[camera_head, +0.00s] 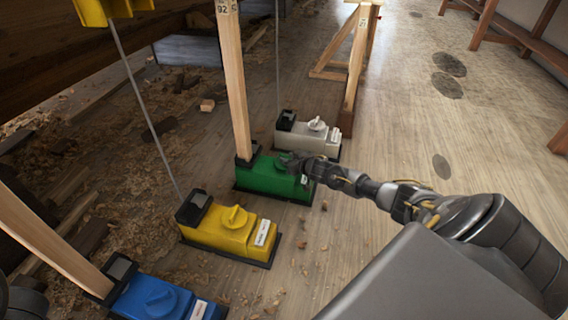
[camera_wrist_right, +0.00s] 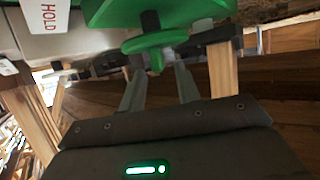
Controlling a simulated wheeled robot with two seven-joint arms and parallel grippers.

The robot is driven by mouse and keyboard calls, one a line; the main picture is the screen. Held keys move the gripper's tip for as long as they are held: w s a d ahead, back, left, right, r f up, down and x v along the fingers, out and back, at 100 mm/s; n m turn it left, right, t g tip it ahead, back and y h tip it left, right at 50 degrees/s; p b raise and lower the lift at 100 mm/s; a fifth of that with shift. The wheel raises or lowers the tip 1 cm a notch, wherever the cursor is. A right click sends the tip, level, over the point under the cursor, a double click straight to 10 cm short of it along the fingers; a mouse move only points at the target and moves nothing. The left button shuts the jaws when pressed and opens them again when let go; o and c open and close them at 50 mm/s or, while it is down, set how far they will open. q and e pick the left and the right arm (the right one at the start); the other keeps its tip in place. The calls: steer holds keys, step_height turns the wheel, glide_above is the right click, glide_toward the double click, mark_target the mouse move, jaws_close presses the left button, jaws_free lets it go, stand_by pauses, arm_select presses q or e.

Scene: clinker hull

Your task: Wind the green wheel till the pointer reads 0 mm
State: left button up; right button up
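The green unit (camera_head: 268,178) sits on the floor at the foot of a wooden post, between the yellow and white units. Its wheel is hidden by my right gripper (camera_head: 302,168) in the head view. In the right wrist view, the green wheel (camera_wrist_right: 150,42) with its raised grip is close ahead of the fingers. My right gripper also shows there (camera_wrist_right: 159,78), its two fingers apart with the wheel's grip between or just beyond the tips. I see no clear contact. No pointer reading is legible. My left gripper is not seen.
A yellow unit (camera_head: 228,228), a blue unit (camera_head: 158,300) and a white unit (camera_head: 308,136) stand in the same row. Wooden posts (camera_head: 232,75) rise near them. Shavings litter the floor on the left; the floor at right is mostly clear. A trestle (camera_head: 355,60) stands behind.

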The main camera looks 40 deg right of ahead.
mark_target(284, 156)
steer(key=shift+b+x, duration=0.85)
steer(key=shift+x, duration=0.95)
jaws_close()
